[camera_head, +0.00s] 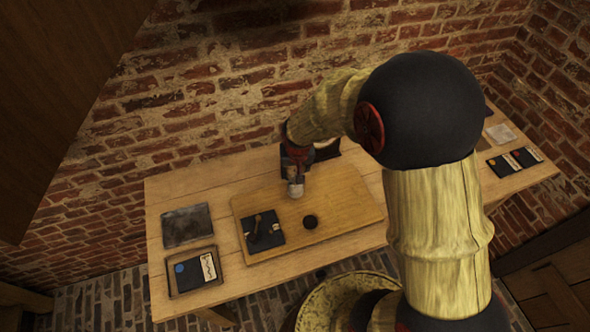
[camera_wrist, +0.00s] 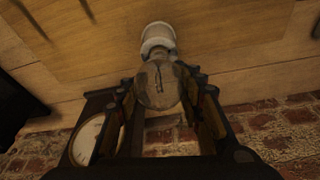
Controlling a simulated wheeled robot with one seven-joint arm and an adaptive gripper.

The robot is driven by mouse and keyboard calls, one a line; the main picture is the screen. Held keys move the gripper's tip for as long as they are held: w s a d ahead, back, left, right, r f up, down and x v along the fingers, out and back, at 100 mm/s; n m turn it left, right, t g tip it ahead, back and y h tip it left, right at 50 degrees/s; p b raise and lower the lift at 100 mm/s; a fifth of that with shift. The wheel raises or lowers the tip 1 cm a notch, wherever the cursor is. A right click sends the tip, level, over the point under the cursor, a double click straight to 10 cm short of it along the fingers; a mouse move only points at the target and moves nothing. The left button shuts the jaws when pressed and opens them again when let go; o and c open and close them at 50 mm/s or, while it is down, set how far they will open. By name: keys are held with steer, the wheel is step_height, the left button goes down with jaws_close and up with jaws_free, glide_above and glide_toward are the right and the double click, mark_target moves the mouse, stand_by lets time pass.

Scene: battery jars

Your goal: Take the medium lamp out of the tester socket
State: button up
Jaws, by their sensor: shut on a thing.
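My gripper (camera_wrist: 165,95) is shut on the glass globe of a lamp (camera_wrist: 160,86). The globe is clear, with a thin dark filament inside. Its far end meets a whitish ribbed collar (camera_wrist: 157,38) over the wooden board. I cannot tell whether this collar is the lamp's base or the tester socket, or whether it touches the board. In the head view my gripper (camera_head: 295,178) points down at the board's back part, with a pale piece (camera_head: 296,190) just below it. My arm and gripper hide part of the area behind.
The wooden board (camera_head: 350,205) lies on a table against a brick wall. It carries a dark plate (camera_head: 262,232) with small parts and a dark round piece (camera_head: 310,222). A white dial (camera_wrist: 87,138) stands beside my gripper. A grey sheet (camera_head: 187,225) and a tray (camera_head: 196,270) lie left.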

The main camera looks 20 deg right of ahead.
steer(key=shift+a+r+n+p, duration=0.1)
steer(key=shift+n+p, duration=0.6)
steer(key=shift+p, duration=0.3)
steer(key=shift+n+y+p, duration=0.3)
steer(key=shift+n+p, duration=0.2)
steer(key=shift+p, duration=0.05)
steer(key=shift+n+b, duration=0.35)
steer(key=shift+n, duration=0.25)
steer(key=shift+a+f+n+y+b, duration=0.1)
steer(key=shift+f+n+y+b, duration=0.15)
steer(key=shift+b, duration=0.2)
steer(key=shift+a+n+y+b, duration=0.15)
steer(key=shift+n+y+b, duration=0.3)
steer(key=shift+n+b, duration=1.4)
steer(key=shift+s+a+n+g+y+b, duration=0.15)
steer(key=shift+n+g+y+b, duration=0.25)
steer(key=shift+n+b, duration=1.65)
steer(key=shift+s+a+r+n+b, duration=0.1)
steer(key=shift+n+b, duration=0.35)
steer(key=shift+b, duration=0.85)
steer(key=shift+g, duration=0.3)
